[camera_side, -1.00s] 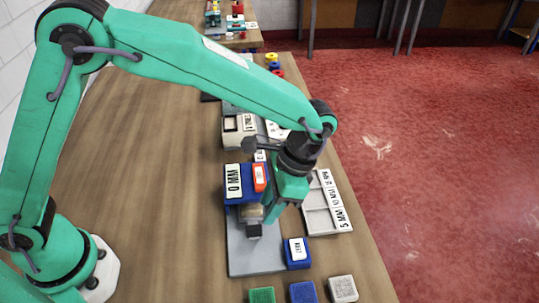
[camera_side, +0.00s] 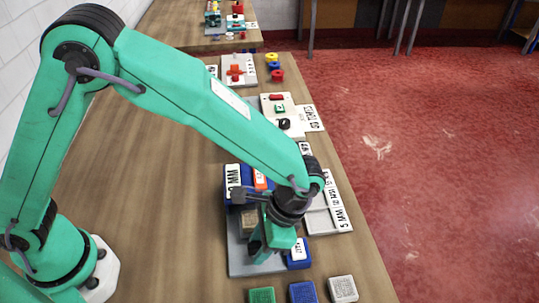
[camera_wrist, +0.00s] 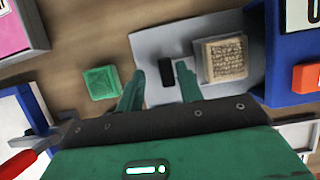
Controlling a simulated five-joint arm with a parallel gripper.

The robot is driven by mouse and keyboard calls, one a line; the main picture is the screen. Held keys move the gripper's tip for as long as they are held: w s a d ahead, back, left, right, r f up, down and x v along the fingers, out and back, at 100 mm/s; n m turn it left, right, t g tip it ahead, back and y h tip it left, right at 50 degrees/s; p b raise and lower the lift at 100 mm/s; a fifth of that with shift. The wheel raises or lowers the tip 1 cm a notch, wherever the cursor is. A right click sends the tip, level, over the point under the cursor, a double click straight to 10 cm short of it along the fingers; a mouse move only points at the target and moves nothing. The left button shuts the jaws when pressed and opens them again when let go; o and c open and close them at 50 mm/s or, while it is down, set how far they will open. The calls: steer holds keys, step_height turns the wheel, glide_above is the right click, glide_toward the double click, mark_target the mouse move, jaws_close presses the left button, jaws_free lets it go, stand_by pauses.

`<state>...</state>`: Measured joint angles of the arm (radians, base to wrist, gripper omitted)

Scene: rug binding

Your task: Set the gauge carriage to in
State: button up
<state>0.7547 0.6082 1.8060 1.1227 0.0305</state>
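The blue gauge stand (camera_side: 233,198), with a white MM label (camera_side: 233,183), stands at the far end of a grey base plate (camera_side: 240,262). A tan, textured block (camera_side: 249,221) sits on the plate beside the stand; it also shows in the wrist view (camera_wrist: 225,60). A small black upright piece (camera_wrist: 166,72) stands on the plate next to the block in the wrist view. I cannot tell which part is the carriage. My gripper (camera_wrist: 160,84) is open, its fingers apart on either side of the black piece, which shows no clear contact. In the side view my gripper (camera_side: 258,250) is low over the plate.
A blue block with a white label (camera_side: 298,252) stands close right of my gripper. Green (camera_side: 262,295), blue (camera_side: 302,292) and grey (camera_side: 343,289) blocks line the near edge. A grey tray (camera_side: 325,218) lies right of the stand. The table's left side is clear.

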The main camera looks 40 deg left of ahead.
steer(key=v, duration=0.7)
steer(key=w+a+r+n+t+h, duration=0.2)
steer(key=a+r, duration=0.5)
steer(key=a, duration=0.1)
steer(key=s+a+r+n+t, duration=0.3)
steer(key=s+a+r, duration=0.1)
steer(key=a, duration=0.5)
steer(key=s+a+r+n+t+h, duration=0.1)
steer(key=s+a+r+n+t, duration=0.2)
steer(key=a, duration=0.6)
steer(key=shift+s+a+r+h, duration=0.3)
steer(key=shift+s+r, duration=0.25)
steer(key=shift+r, duration=0.2)
stand_by(0.4)
